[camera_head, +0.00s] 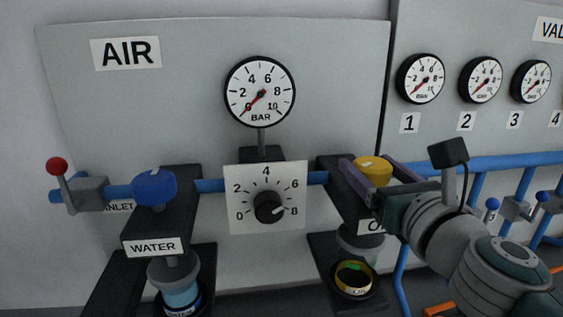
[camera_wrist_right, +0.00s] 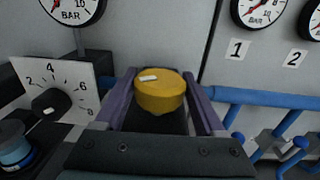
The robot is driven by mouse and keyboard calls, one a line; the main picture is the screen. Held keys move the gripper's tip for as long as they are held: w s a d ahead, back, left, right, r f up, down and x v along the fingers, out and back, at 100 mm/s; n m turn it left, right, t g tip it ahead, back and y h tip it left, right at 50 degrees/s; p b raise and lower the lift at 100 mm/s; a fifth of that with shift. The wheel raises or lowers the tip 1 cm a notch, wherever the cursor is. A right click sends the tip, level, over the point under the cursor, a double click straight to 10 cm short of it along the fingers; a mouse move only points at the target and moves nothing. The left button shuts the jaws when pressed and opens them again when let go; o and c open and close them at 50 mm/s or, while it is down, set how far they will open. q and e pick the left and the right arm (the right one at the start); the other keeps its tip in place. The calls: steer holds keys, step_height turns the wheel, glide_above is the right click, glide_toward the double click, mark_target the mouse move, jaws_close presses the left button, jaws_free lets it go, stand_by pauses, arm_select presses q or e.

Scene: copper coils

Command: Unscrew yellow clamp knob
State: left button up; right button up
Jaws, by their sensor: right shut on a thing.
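The yellow clamp knob (camera_head: 374,169) sits on top of the black block on the right, along the blue air pipe. It has a small white mark on its top. My right gripper (camera_head: 372,176) reaches in from the right with its purple fingers on either side of the knob, shut on it. In the right wrist view the yellow knob (camera_wrist_right: 160,92) lies between the two fingers (camera_wrist_right: 163,98). The word on the label below the knob is mostly hidden by my gripper. My left gripper is not in view.
A blue knob (camera_head: 154,187) sits on the left black block, above the WATER label (camera_head: 153,247). A dial plate (camera_head: 266,198) stands between the blocks. A pressure gauge (camera_head: 260,92) is above. A red-tipped lever (camera_head: 58,168) is at the left. Blue pipes (camera_head: 510,160) run behind my right arm.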

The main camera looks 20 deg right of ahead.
steer(key=c, duration=0.3)
steer(key=shift+c, duration=0.2)
steer(key=shift+n+y, duration=0.4)
steer(key=shift+y, duration=0.2)
steer(key=shift+f+n+y+b, duration=0.1)
steer(key=shift+n+y+b, duration=0.25)
steer(key=shift+n+y, duration=0.4)
steer(key=n+y+b, duration=0.1)
steer(key=y, duration=0.2)
steer(key=n+g+y+b, duration=0.3)
steer(key=y+b, duration=0.1)
steer(key=b, duration=0.1)
steer(key=n+g+y+b, duration=0.3)
steer(key=n+y+b, duration=0.1)
steer(key=y+b, duration=0.1)
steer(key=n+g+y+b, duration=0.2)
steer(key=n+y+b, duration=0.2)
steer(key=b, duration=0.3)
steer(key=shift+f+g+y, duration=0.1)
steer(key=shift+g+y, duration=0.15)
steer(key=shift+g, duration=0.15)
steer(key=shift+n+g+y+b, duration=0.4)
steer(key=shift+n+g+b, duration=0.4)
steer(key=shift+b, duration=0.75)
steer(key=shift+g, duration=0.4)
